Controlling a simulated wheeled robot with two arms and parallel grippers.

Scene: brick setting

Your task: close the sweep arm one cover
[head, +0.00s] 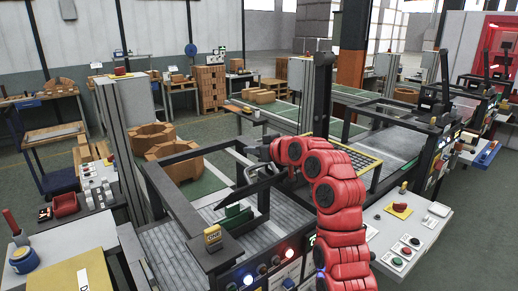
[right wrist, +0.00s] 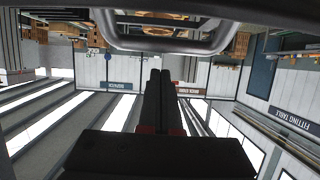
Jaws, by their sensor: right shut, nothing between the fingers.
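The first sweep arm station, with a yellow plate reading ONE (head: 212,236), stands at front centre of the head view. A dark frame (head: 172,200) stands above its grey bed (head: 168,248). I take this frame as the cover; I cannot tell how far open it is. Contact with the frame is unclear. My left gripper is not in view.
A green block (head: 234,215) sits on the bed near the right gripper. A button panel (head: 410,235) stands at right and another bench with a red bin (head: 65,204) at left. Brown brick shapes (head: 172,152) lie behind the frame. A dark post (head: 318,95) rises behind the arm.

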